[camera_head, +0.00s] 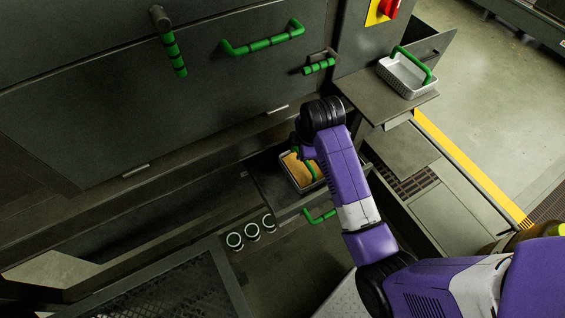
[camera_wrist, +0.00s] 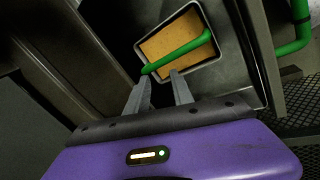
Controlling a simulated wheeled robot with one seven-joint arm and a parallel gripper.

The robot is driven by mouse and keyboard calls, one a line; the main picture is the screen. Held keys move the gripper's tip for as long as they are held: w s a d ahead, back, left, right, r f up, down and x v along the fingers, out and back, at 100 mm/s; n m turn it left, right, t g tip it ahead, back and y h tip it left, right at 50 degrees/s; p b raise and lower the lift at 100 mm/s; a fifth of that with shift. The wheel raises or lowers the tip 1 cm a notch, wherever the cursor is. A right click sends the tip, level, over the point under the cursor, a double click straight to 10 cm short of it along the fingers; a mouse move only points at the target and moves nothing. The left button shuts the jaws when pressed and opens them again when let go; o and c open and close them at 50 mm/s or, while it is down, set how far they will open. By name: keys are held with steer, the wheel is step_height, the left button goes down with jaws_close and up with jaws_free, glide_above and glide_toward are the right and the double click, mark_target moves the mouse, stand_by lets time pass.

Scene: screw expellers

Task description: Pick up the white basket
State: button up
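A white basket (camera_head: 289,172) with a green handle and a tan-brown filling sits on a dark ledge low on the machine, partly covered by my arm. In the wrist view, this basket (camera_wrist: 216,52) lies just beyond my gripper (camera_wrist: 161,76), its green handle (camera_wrist: 185,52) slanting across the top. My gripper's two grey fingers are apart, with the tips close to the handle; I cannot tell whether they touch it. A second white basket (camera_head: 405,80), with a green handle and looking empty, stands on a shelf at the upper right, away from my gripper.
Green bar handles (camera_head: 262,42) stick out from the dark machine panel. Another green handle (camera_head: 319,216) is below the filled basket, and several round cups or pipe ends (camera_head: 252,231) stand left of it. The shelf (camera_head: 362,98) juts out at right; open floor lies beyond the yellow line (camera_head: 470,165).

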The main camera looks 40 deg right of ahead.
mark_target(307, 188)
steer(key=s+a+f+n+g, duration=0.1)
steer(key=s, duration=0.1)
steer(key=s+a+f+n+g+y, duration=0.1)
steer(key=s+f, duration=0.1)
steer(key=s+a+f+n+g, duration=0.1)
steer(key=s+f+n, duration=0.1)
steer(key=shift+s+a+g+y, duration=0.2)
steer(key=shift+a+g+y, duration=0.1)
steer(key=shift+a, duration=0.1)
steer(key=shift+s+f+p, duration=0.2)
steer(key=shift+f+p, duration=0.05)
steer(key=shift+f, duration=1.1)
steer(key=shift+s+f+p, duration=0.15)
steer(key=shift+f+p, duration=0.05)
steer(key=shift+f, duration=1.15)
steer(key=shift+c, duration=0.2)
jaws_close()
